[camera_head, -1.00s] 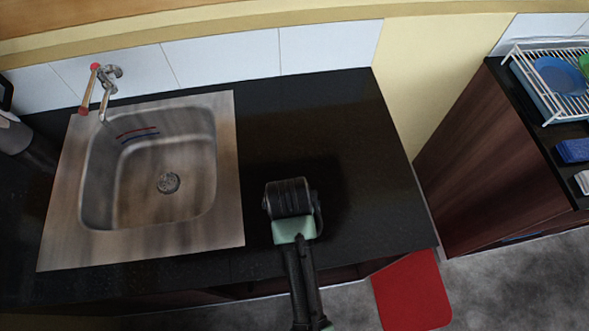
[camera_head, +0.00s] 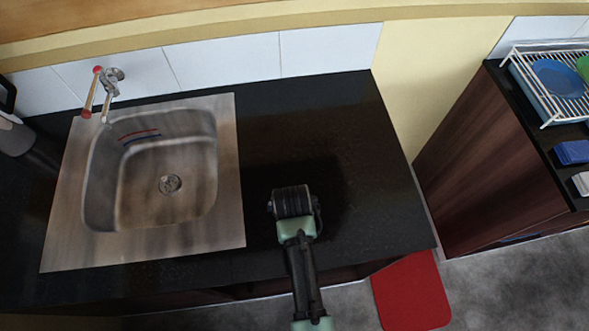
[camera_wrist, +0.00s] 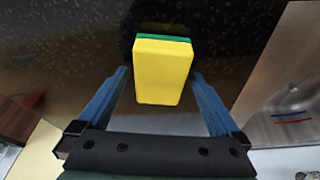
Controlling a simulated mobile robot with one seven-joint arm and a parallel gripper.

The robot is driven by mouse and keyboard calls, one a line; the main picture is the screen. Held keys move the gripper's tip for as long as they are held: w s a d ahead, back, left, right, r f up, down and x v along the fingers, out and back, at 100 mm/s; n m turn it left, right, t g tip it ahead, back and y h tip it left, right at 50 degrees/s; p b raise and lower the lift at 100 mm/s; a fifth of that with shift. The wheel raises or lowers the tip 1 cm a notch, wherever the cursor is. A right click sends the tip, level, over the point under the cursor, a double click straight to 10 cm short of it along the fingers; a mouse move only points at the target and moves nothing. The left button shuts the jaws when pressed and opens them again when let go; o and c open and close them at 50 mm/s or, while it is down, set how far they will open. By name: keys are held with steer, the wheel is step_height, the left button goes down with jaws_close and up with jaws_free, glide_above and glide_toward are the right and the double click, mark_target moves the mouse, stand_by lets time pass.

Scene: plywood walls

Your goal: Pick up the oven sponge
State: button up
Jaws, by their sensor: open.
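The sponge (camera_wrist: 163,78) is a yellow block with a green layer along its far edge. It shows in the wrist view on the dark counter, in the gap between my two blue fingers. My gripper (camera_wrist: 158,73) is open, with one finger on each side of the sponge and dark gaps showing on both sides. In the head view my gripper (camera_head: 293,203) is over the counter to the right of the sink. The sponge is hidden under my gripper and arm in that view. I cannot tell how high the fingers are above the counter.
The black counter (camera_head: 290,125) is clear around my gripper. A metal sink (camera_head: 225,150) with a faucet (camera_head: 106,95) lies to the left. At the right, another counter holds a dish rack (camera_head: 548,100) and a blue block (camera_head: 573,151). A red mat (camera_head: 412,290) lies on the floor.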

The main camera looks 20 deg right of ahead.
steer(key=shift+f, duration=0.15)
steer(key=shift+c, duration=0.2)
steer(key=c, duration=1.2)
step_height(320, 180, up, 10)
steer(key=shift+r+b, duration=0.25)
steer(key=shift+b, duration=0.3)
